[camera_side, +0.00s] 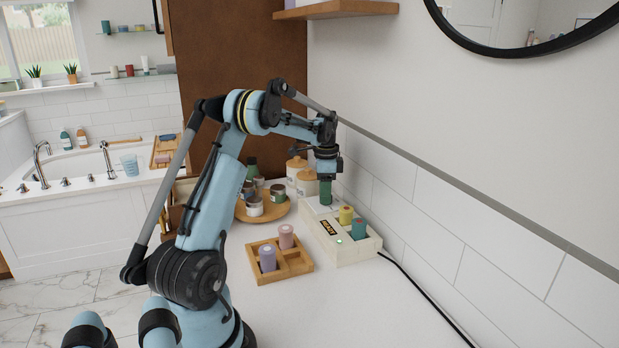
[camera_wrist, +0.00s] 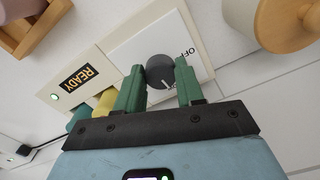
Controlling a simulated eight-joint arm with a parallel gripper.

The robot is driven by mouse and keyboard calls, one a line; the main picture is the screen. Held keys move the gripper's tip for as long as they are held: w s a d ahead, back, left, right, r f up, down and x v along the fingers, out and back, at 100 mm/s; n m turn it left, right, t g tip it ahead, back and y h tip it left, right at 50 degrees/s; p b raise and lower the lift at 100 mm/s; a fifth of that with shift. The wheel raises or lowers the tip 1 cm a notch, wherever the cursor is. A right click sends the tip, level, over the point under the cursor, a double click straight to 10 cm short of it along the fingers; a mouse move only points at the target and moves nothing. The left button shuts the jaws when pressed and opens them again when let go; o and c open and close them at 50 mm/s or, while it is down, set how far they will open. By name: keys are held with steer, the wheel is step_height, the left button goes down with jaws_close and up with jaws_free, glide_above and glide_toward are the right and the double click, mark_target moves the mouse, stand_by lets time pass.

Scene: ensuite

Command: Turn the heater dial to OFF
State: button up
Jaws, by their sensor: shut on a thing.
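The heater (camera_side: 345,248) is a pale box on the counter with a READY sign and a lit green light; the wrist view also shows it (camera_wrist: 92,60). Its dial (camera_wrist: 160,68) is a round dark grey knob on a white panel, with the word OFF printed to its right. A pale mark shows on the knob's lower edge, but its exact setting is hard to read. My gripper (camera_wrist: 159,78) has its green fingers on either side of the dial, shut on it. In the side view my gripper (camera_side: 326,190) reaches down at the heater's far end and hides the dial.
A yellow cartridge (camera_side: 346,215) and a teal one (camera_side: 359,228) stand in the heater. A wooden tray (camera_side: 296,267) with pink and purple cartridges is to its left. Lidded jars (camera_side: 297,167) and a round tray of tins (camera_side: 282,210) stand behind. The wall is close on the right.

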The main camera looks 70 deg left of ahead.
steer(key=n, duration=0.8)
steer(key=shift+d+n, duration=0.1)
steer(key=shift+n, duration=0.2)
steer(key=n, duration=0.4)
steer(key=shift+n, duration=0.3)
steer(key=shift+d+n, duration=0.1)
steer(key=shift+n, duration=1.7)
steer(key=o, duration=1)
steer(key=shift+w, duration=0.1)
steer(key=shift+o, duration=0.2)
steer(key=shift+r, duration=0.1)
step_height(320, 180, up, 12)
